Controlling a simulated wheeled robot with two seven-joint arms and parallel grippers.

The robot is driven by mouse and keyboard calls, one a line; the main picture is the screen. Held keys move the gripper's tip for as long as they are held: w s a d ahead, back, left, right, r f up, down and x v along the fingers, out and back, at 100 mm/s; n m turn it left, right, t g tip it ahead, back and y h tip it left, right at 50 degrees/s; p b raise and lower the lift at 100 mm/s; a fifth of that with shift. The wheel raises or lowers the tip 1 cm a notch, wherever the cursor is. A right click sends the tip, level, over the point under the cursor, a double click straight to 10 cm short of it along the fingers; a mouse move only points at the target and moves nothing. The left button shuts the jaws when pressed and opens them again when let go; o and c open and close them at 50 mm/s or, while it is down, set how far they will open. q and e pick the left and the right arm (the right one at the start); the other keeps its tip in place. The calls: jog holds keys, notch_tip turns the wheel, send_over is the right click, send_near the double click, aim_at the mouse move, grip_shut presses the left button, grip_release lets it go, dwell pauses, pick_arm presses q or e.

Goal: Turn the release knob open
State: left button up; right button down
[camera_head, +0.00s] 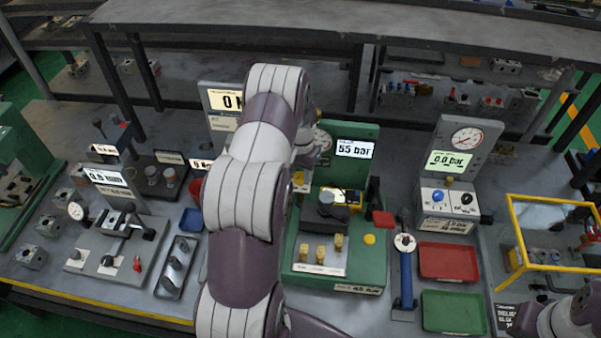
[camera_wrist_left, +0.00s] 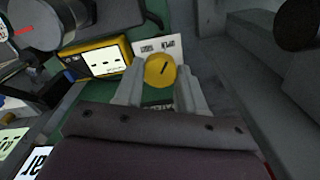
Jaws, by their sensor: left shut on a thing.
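The release knob (camera_wrist_left: 159,70) is a round yellow knob with a short dark mark on its face, in front of a white label plate in the left wrist view. My left gripper (camera_wrist_left: 158,92) is shut on it, one pale finger on each side. The mark lies tilted in that view; the words on the plate are too small to read surely. In the head view my left arm covers much of the spot, at the left side of the green pump station (camera_head: 372,255). Part of my right arm shows at the bottom right corner; its gripper is out of view.
A yellow meter (camera_wrist_left: 103,60) stands close beside the knob. The green station carries a 55 bar display (camera_head: 354,149) and several brass fittings (camera_head: 321,250). A red tray (camera_head: 448,261) and a green tray (camera_head: 453,312) lie to the right. A yellow-framed guard (camera_head: 550,268) stands farther right.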

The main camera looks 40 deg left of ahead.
aim_at(300, 176)
dwell(0.5)
pick_arm(q)
jog(key=o, duration=1.1)
jog(key=shift+c, duration=0.2)
jog(key=shift+r, duration=0.4)
notch_tip(300, 176, up, 12)
jog(key=b, duration=0.1)
jog(key=shift+b, duration=0.4)
